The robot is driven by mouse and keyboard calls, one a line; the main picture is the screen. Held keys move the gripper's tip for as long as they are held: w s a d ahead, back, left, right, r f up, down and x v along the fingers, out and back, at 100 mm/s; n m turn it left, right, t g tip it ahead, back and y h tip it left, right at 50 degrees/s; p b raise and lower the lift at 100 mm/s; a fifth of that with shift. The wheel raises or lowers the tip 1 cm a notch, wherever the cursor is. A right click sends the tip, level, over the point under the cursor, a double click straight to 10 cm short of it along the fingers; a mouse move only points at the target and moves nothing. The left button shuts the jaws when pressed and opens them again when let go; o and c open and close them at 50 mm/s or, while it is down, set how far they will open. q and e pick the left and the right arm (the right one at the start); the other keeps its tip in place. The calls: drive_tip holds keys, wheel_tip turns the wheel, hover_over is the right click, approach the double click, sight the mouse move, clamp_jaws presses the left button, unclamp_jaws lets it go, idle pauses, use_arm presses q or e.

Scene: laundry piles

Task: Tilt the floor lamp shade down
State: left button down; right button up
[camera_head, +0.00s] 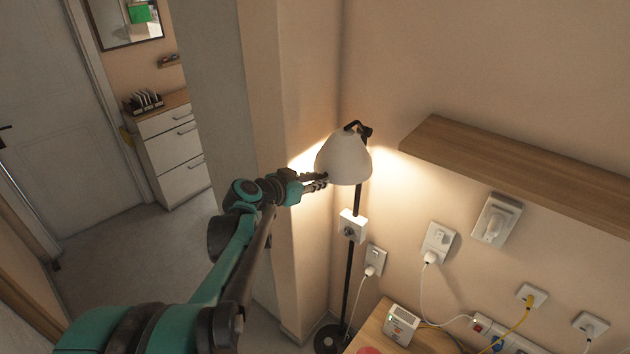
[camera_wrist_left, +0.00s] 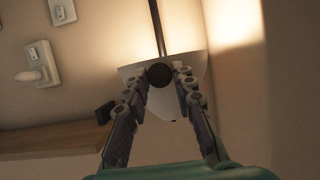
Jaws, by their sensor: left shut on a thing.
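The floor lamp's white shade (camera_head: 344,160) hangs from a black joint at the top of a thin black pole (camera_head: 354,270). Its opening faces down, with light spread on the wall behind. My left gripper (camera_head: 320,181) is at the shade's lower left rim, shut on the shade. The exact finger contact is hard to see. My right gripper is in neither view.
A wooden shelf (camera_head: 520,170) juts from the wall right of the lamp. Several wall sockets and cables sit below it, above a wooden surface (camera_head: 425,341). A wall corner (camera_head: 300,90) stands close left of the lamp. A white drawer cabinet (camera_head: 177,150) is farther left.

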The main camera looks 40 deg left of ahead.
use_arm(q)
drive_tip(key=shift+s+d+f, duration=0.1)
drive_tip(key=shift+s+f, duration=0.05)
drive_tip(key=shift+f, duration=0.35)
drive_tip(key=c, duration=1.4)
unclamp_jaws()
drive_tip(key=shift+c, duration=0.2)
drive_tip(key=shift+o, duration=0.9)
drive_tip(key=shift+r, duration=0.1)
drive_tip(key=v, duration=1.1)
drive_tip(key=shift+s+r, duration=0.25)
drive_tip(key=shift+s, duration=0.05)
